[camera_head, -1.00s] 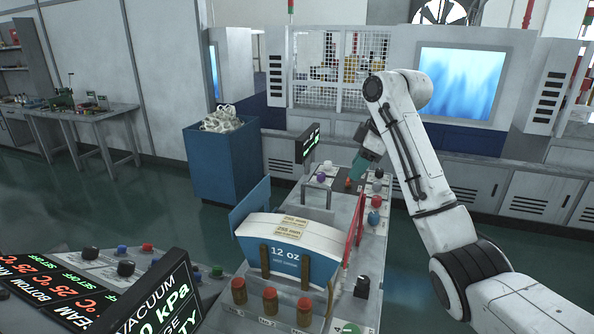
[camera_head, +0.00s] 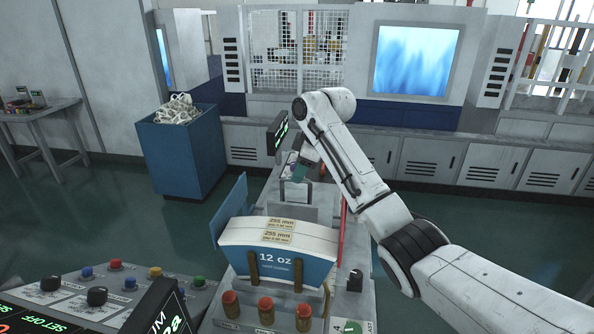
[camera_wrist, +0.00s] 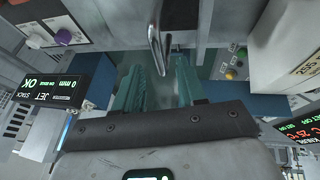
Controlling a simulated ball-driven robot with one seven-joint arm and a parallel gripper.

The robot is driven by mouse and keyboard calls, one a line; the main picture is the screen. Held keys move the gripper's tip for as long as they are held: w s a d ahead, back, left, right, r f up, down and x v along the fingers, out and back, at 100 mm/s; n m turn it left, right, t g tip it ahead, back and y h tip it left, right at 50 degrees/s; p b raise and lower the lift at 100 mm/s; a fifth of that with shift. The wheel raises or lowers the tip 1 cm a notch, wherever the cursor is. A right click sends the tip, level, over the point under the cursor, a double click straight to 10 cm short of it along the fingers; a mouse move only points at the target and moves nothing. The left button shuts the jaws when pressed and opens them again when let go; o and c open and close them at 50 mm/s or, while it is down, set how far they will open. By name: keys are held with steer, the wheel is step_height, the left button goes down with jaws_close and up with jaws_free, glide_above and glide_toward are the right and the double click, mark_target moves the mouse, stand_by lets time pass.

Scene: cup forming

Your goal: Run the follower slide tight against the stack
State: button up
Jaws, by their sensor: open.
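The stack of cup blanks (camera_head: 277,258), marked "12 oz", sits in its holder nearest me in the head view. Its pale side shows at the right in the wrist view (camera_wrist: 296,48). The grey follower slide (camera_head: 292,210) is just behind the stack, with an upright loop-shaped handle. I cannot tell whether slide and stack touch. My gripper (camera_head: 303,168) is above and behind the slide. In the wrist view its teal fingers (camera_wrist: 160,72) are apart, with the shiny handle (camera_wrist: 157,38) near and roughly between their tips. Whether the fingers reach around the handle is unclear.
A display (camera_wrist: 58,93) reads "JET STACK", "0 mm" and "OK". A blue bin (camera_head: 184,150) stands at the left, and a control panel (camera_head: 100,295) at lower left.

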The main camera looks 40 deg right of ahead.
steer(key=shift+x, duration=1.1)
steer(key=shift+c, duration=0.5)
jaws_close()
